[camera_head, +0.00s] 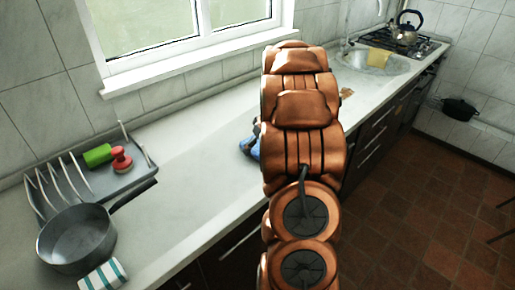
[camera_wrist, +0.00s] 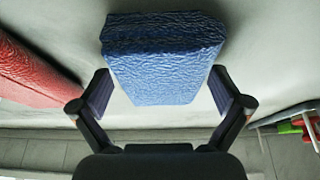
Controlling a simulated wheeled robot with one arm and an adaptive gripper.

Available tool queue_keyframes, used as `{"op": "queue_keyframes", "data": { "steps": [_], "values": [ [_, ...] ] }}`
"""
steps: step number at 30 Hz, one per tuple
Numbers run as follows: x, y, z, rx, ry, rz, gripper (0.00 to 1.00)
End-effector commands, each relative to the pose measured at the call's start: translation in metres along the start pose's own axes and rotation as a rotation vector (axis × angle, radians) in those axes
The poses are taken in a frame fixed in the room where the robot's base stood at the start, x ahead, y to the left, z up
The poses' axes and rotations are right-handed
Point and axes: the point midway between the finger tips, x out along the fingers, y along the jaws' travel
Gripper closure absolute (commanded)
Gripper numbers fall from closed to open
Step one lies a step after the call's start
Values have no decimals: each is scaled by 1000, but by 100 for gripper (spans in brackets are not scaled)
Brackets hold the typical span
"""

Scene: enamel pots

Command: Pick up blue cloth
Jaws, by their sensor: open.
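The blue cloth (camera_wrist: 160,60) is a folded, wrinkled block on the pale counter in the wrist view. My gripper (camera_wrist: 163,92) is open, with one finger on each side of the cloth's near end. I cannot tell whether either finger touches it. In the head view a small part of the blue cloth (camera_head: 249,147) shows at the left edge of my arm. My arm hides the rest of it and most of my gripper there.
A red cloth (camera_wrist: 32,72) lies left of the blue one in the wrist view. A dish rack (camera_head: 135,178), a grey pan (camera_head: 75,238) and a striped cloth (camera_head: 103,275) occupy the counter's left end. A sink (camera_head: 401,66) is beyond my arm. Counter between rack and arm is clear.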

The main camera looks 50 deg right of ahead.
Motion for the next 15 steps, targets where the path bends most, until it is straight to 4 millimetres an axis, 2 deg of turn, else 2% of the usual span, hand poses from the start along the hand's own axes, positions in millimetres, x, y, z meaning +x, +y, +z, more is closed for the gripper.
{"op": "queue_keyframes", "data": {
  "steps": [5, 15],
  "values": [
    [0, 0, 0, 0, 0, 0, 1],
    [0, 0, 0, 0, 0, 0, 36]
  ]
}}
